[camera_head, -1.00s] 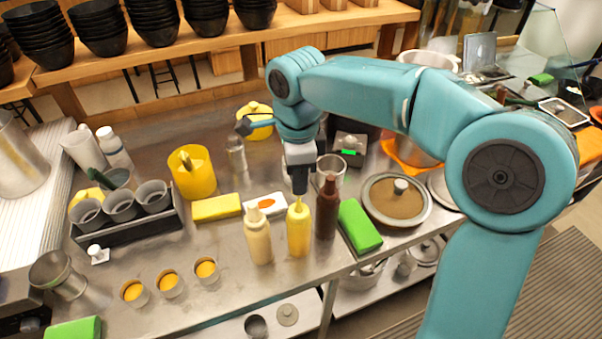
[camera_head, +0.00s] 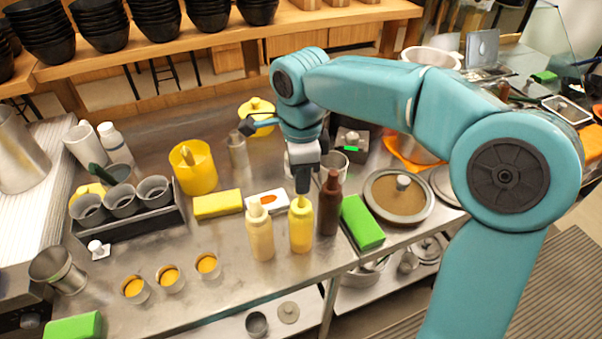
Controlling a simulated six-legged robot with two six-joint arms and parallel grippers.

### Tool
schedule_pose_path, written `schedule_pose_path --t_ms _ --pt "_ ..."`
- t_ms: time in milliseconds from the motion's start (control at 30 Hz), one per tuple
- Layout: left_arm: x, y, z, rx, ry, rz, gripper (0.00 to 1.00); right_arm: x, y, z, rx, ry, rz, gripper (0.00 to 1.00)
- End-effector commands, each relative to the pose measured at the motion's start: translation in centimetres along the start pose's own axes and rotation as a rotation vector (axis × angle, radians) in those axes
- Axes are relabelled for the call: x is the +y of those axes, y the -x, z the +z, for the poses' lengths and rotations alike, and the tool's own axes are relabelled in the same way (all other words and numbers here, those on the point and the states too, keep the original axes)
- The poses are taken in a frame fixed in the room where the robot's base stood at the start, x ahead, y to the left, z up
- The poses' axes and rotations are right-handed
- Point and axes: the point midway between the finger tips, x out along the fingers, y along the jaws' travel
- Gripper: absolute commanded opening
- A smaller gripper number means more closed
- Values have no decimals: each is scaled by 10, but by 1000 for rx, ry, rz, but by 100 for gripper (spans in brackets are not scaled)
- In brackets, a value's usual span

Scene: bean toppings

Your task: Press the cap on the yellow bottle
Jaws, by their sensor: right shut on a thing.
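The yellow bottle (camera_head: 300,230) stands upright near the front edge of the steel counter. It is between a cream-coloured bottle (camera_head: 260,234) on its left and a dark brown bottle (camera_head: 328,208) on its right. My right gripper (camera_head: 303,186) points straight down over the yellow bottle. Its dark fingers are at the bottle's cap and appear shut. The gripper covers the tip of the cap, so the exact contact is hidden. My left gripper is not in the view.
A yellow sponge (camera_head: 218,204) and a small white tray (camera_head: 267,201) lie behind the bottles. A green block (camera_head: 361,222) lies to the right, beside a round lidded pan (camera_head: 420,215). Three small orange-filled cups (camera_head: 170,279) stand at the front left.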

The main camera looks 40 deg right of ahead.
Motion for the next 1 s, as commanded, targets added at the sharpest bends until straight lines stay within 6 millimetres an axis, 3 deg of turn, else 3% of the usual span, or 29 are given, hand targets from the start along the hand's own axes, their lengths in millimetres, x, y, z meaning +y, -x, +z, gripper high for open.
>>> schedule_pose_path --t_ms 700,1000 --pt "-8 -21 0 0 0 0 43 0 -28 0 0 0 0 12" --pt "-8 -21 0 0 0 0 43 0 -28 0 0 0 0 12"
